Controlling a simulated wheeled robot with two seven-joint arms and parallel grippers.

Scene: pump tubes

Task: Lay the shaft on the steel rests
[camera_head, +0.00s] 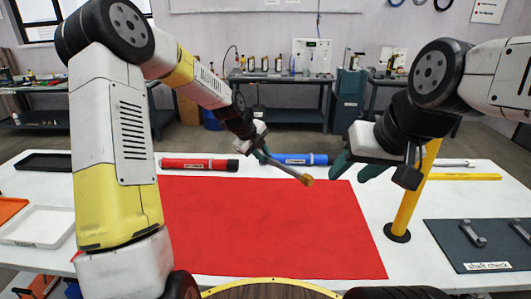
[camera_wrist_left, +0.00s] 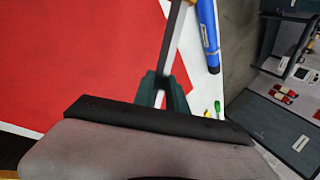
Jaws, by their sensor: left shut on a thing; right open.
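The shaft (camera_head: 288,171) is a thin grey rod with a brass-coloured end piece. My left gripper (camera_head: 263,157) is shut on it and holds it slanting over the red mat. In the left wrist view the shaft (camera_wrist_left: 174,40) runs up out of the dark green fingers (camera_wrist_left: 164,88); its far end is cut off or unclear there. Two steel rests, a left one (camera_head: 472,234) and a right one (camera_head: 521,232), stand empty on the dark "shaft check" mat (camera_head: 450,252) at the right. My right gripper (camera_head: 357,170) is open and empty, above the table right of the shaft.
A yellow post (camera_head: 413,195) on a black base stands between the red mat (camera_head: 270,230) and the dark mat. A red tube (camera_head: 195,165) and a blue tube (camera_head: 300,159) lie behind the red mat. Trays (camera_head: 40,226) sit at the left.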

